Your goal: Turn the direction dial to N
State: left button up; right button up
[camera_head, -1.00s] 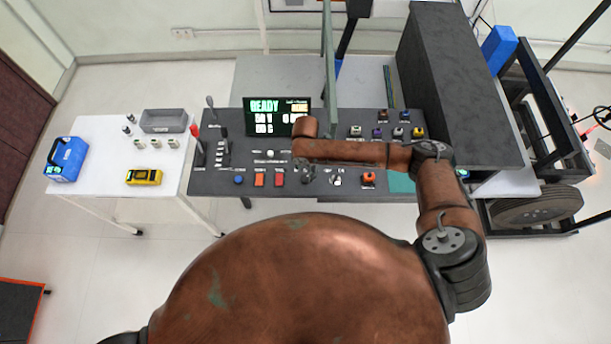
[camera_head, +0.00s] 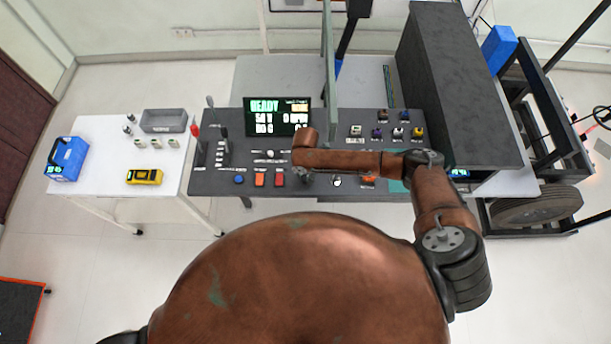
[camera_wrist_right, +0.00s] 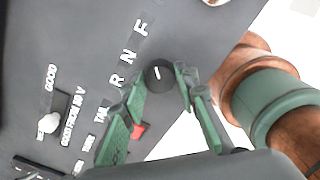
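The direction dial (camera_wrist_right: 159,75) is a round dark knob with a short white mark on top, in the right wrist view. The letters R (camera_wrist_right: 117,80), N (camera_wrist_right: 128,57) and F (camera_wrist_right: 140,28) run in a slanting row to its left. I cannot surely tell which letter the mark faces. My right gripper (camera_wrist_right: 162,80) has its green fingers on either side of the dial. They look open around it; any contact is unclear. My left gripper is out of view.
The console carries a lit screen (camera_head: 277,116), levers and several coloured buttons, including a blue one (camera_head: 239,180). A red button (camera_wrist_right: 138,131) shows beside the left finger. A white table (camera_head: 115,195) stands to the left. A large dark box (camera_head: 455,80) stands right of the console.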

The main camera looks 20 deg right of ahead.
jog(key=c, duration=0.6)
jog(key=shift+n, duration=0.3)
jog(key=n+p, duration=0.1)
jog(key=n, duration=0.2)
jog(key=shift+n, duration=2.5)
jog(key=o, duration=1.2)
jog(key=shift+c, duration=0.2)
